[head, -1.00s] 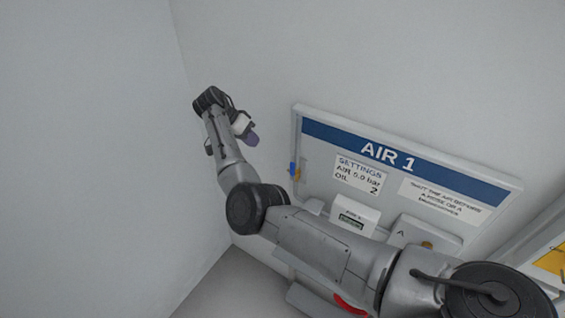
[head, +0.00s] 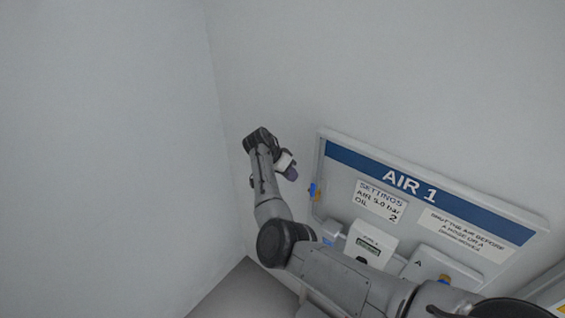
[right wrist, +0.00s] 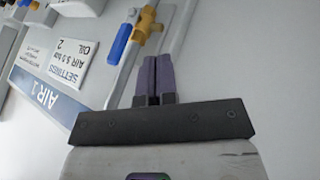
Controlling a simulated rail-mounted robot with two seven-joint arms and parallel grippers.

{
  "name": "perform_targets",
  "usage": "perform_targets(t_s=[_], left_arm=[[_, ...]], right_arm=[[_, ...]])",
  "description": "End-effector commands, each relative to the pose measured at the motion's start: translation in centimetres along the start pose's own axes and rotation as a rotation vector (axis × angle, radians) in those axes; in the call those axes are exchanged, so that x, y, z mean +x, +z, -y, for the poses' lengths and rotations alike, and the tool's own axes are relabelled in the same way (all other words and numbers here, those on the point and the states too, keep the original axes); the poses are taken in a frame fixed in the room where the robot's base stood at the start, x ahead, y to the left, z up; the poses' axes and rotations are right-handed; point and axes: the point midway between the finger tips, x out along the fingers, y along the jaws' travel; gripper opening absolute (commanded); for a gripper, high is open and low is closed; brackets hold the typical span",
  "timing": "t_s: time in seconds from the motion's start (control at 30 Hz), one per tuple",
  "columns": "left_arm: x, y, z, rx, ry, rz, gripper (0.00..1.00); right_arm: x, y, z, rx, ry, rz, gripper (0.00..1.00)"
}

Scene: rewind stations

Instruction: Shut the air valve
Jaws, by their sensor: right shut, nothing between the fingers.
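The air valve has a brass body (right wrist: 147,26) and a blue lever handle (right wrist: 123,43) in the right wrist view. The handle lies roughly along the grey pipe. In the head view the valve (head: 313,190) is small, at the left edge of the AIR 1 panel (head: 330,170). My right gripper (head: 292,174) is up and left of the valve there, by the wall. In the right wrist view its purple fingers (right wrist: 153,62) are together and empty, below and right of the valve in the picture, apart from the handle. My left gripper is not in view.
The panel carries a settings label (head: 380,200), a warning label (head: 466,234) and a small display box (head: 370,243). A grey box marked A (head: 436,268) is to its right. Bare wall lies left of the panel. My right arm covers the area below it.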

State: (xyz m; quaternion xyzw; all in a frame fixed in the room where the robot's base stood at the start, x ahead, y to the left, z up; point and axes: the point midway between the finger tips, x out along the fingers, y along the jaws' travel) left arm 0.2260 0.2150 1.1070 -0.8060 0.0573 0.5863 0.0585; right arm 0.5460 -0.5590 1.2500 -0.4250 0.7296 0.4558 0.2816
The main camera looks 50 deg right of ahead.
Motion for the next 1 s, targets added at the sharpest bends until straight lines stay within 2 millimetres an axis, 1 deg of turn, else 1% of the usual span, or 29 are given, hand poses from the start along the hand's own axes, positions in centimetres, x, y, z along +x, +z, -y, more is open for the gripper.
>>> perform_targets(t_s=[0.03, 0.07, 0.1, 0.33, 0.6, 1.0], left_arm=[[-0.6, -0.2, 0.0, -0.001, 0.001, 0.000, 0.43], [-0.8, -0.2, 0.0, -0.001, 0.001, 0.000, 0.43], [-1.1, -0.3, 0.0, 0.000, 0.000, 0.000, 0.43], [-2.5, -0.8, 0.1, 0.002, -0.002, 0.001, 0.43], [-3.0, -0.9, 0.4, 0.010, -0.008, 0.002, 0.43], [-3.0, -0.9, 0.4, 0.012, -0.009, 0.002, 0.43]], right_arm=[[0.8, -0.1, -0.2, -0.001, 0.003, 0.001, 0.00], [1.4, -0.1, -0.2, -0.001, 0.003, 0.001, 0.00], [1.7, -0.1, -0.4, 0.000, 0.001, 0.001, 0.00], [2.7, 0.0, -2.4, -0.001, 0.000, 0.001, 0.00], [3.4, 0.0, -3.5, -0.002, 0.001, 0.001, 0.00], [3.5, 0.1, -3.5, -0.001, 0.000, 0.000, 0.00]])
